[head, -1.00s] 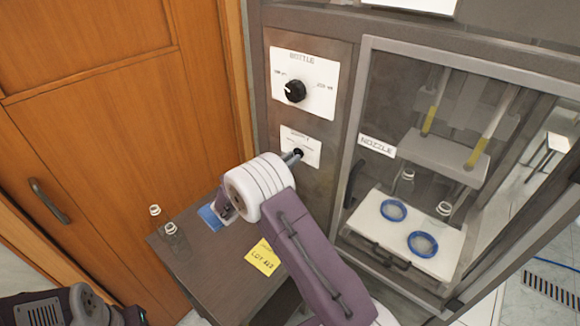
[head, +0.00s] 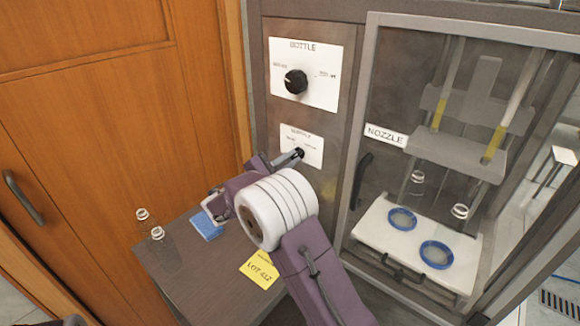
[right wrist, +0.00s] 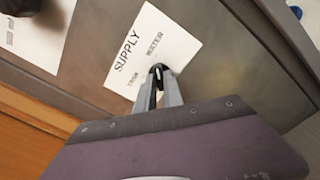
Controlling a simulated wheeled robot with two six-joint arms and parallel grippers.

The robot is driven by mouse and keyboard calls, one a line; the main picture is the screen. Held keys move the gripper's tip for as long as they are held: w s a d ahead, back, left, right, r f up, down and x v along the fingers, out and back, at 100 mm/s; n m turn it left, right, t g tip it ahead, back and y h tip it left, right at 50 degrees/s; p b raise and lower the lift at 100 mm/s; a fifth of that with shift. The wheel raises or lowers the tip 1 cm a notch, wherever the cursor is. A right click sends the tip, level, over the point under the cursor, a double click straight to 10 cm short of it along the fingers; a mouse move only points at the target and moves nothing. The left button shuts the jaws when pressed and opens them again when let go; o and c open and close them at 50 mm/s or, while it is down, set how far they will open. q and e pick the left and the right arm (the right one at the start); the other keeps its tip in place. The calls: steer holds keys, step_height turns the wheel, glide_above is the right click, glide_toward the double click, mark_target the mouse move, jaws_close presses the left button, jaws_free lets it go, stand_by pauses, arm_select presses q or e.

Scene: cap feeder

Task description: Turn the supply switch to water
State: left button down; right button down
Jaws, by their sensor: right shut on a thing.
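The white SUPPLY plate (right wrist: 150,48) is on the metal panel, with WATER printed on one side and a smaller word on the other. It also shows in the head view (head: 313,158), below the BOTTLE plate. My right gripper (right wrist: 160,76) is shut on the small supply switch (right wrist: 158,71) at the plate's lower edge. My left gripper is out of view.
A black BOTTLE knob (head: 296,82) sits above. A glass-fronted NOZZLE cabinet (head: 440,150) with a dark handle (head: 361,180) stands to the right. Below, a small table (head: 185,285) holds clear bottles (head: 160,250), a blue item (head: 207,226) and a yellow note (head: 260,269).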

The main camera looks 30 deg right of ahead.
stand_by(0.4)
steer(key=c, duration=1.5)
jaws_free()
steer(key=shift+o, duration=0.2)
steer(key=v, duration=0.9)
